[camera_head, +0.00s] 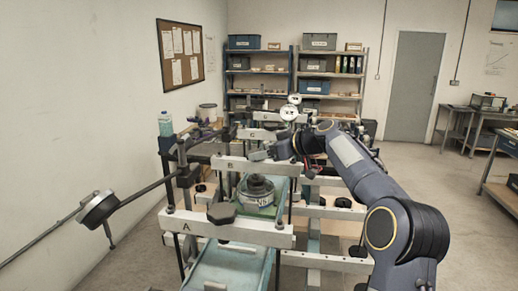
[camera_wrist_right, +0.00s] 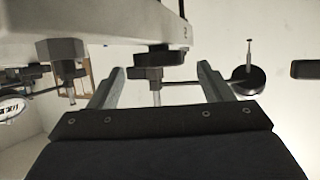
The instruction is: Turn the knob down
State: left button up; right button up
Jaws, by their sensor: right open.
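My right gripper (camera_head: 258,153) reaches in from the right, near the white crossbars marked B and C. It is open in the right wrist view (camera_wrist_right: 162,80). Between its spread fingers a dark knob (camera_wrist_right: 160,55) shows with a thin metal stem; I cannot tell whether a finger touches it. In the head view a black faceted knob (camera_head: 221,213) sits on the crossbar marked A (camera_head: 245,232). I cannot tell which knob the task means. My left gripper is not in view.
A black round part with a label (camera_head: 258,190) stands behind bar A. White dials (camera_head: 289,112) rise behind the gripper. Shelves (camera_head: 300,80) stand at the back; floor is open at right.

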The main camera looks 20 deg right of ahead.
jog(key=shift+p+x, duration=0.3)
jog(key=shift+x, duration=1)
jog(key=c, duration=1)
jog(key=shift+o, duration=0.2)
jog(key=m+h+b, duration=0.1)
jog(key=m+t+h+b, duration=0.1)
jog(key=b, duration=0.1)
jog(key=shift+s+a+f, duration=0.1)
jog(key=shift+a+f, duration=0.1)
jog(key=shift+a, duration=0.05)
jog(key=shift+a+r+m+t+h, duration=0.1)
jog(key=shift+r+m+t+h, duration=0.15)
jog(key=shift+m+h, duration=0.75)
jog(key=shift+h, duration=0.2)
jog(key=shift+m+t+h, duration=0.25)
jog(key=shift+m+h, duration=0.15)
jog(key=shift+h, duration=0.1)
